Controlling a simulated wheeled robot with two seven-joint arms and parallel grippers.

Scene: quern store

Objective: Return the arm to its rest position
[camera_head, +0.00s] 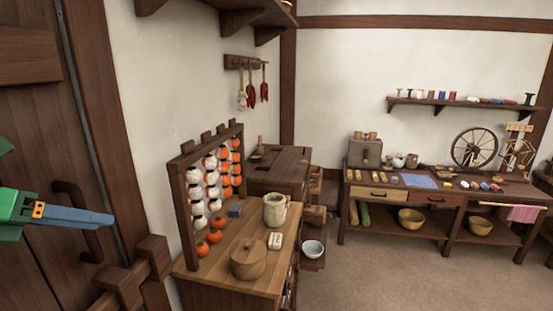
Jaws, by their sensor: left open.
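My left gripper (75,215) comes in from the left edge, green with an orange patch and blue-grey fingers. It points right, in front of the dark wooden door and its handle. It is open, and nothing shows in it. Its fingers overlap in this view, so the gap between them is hard to see. The rest of my left arm is mostly cut off by the left edge. My right arm and gripper do not show.
A wooden cabinet (222,277) stands right of the gripper, with a lidded pot (248,262), a stone jar (275,210) and a rack of white and orange balls. A long workbench (400,198) stands at the back right. Floor (370,275) in front is clear.

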